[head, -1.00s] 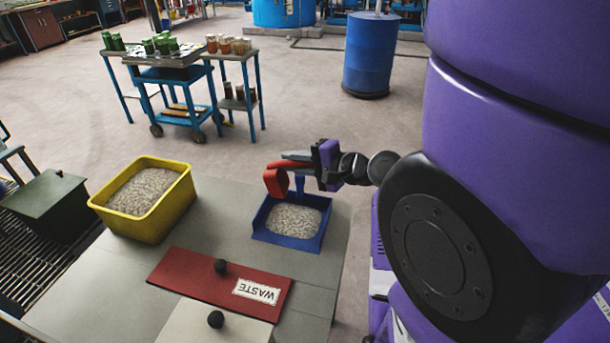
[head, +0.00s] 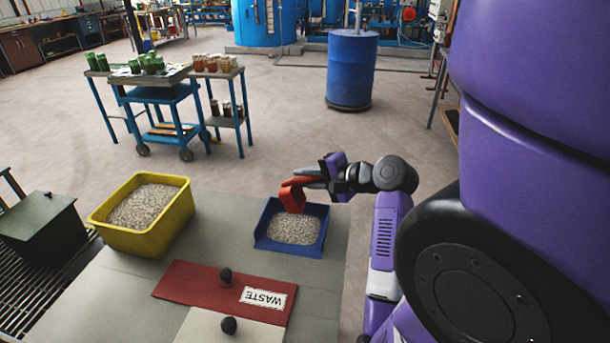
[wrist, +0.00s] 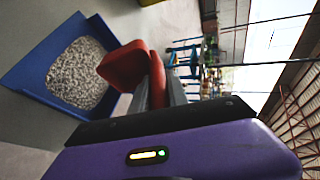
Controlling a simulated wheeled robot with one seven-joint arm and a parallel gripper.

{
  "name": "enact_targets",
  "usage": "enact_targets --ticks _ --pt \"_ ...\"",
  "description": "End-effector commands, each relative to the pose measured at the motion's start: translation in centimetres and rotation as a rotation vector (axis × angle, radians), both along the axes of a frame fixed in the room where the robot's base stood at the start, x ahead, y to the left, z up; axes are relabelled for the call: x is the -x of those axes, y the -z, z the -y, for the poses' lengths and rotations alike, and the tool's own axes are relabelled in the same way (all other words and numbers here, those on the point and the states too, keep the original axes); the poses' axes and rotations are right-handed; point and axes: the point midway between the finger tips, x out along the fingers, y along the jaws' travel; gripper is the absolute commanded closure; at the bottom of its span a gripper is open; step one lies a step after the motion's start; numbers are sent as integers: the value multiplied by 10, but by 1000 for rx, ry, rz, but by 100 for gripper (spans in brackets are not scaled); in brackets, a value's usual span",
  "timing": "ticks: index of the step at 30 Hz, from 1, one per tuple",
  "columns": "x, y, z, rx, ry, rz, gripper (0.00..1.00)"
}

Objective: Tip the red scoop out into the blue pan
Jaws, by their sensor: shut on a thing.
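My gripper (head: 308,178) is shut on the red scoop (head: 293,197), holding it over the back edge of the blue pan (head: 262,232). The scoop is tilted, its lower end hanging just above or against the grains; I cannot tell whether it touches. The inside of the scoop is hidden. The pan holds a bed of pale grains. In the wrist view the red scoop (wrist: 123,66) is at the fingertips (wrist: 163,92), beside the blue pan (wrist: 28,75) in the picture.
A yellow tub (head: 120,236) of similar grains stands at the left of the table (head: 215,232). A red lid marked WASTE (head: 200,284) and a pale lid (head: 200,325), both with black knobs, lie in front. A dark green box (head: 40,235) is far left.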

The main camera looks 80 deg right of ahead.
Motion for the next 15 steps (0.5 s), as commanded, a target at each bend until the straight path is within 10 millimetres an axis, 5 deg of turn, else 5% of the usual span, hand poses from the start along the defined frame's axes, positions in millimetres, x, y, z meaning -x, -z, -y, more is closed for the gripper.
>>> enact_targets --ticks 15 --pt "-16 -21 1 -19 -3 -189 100"
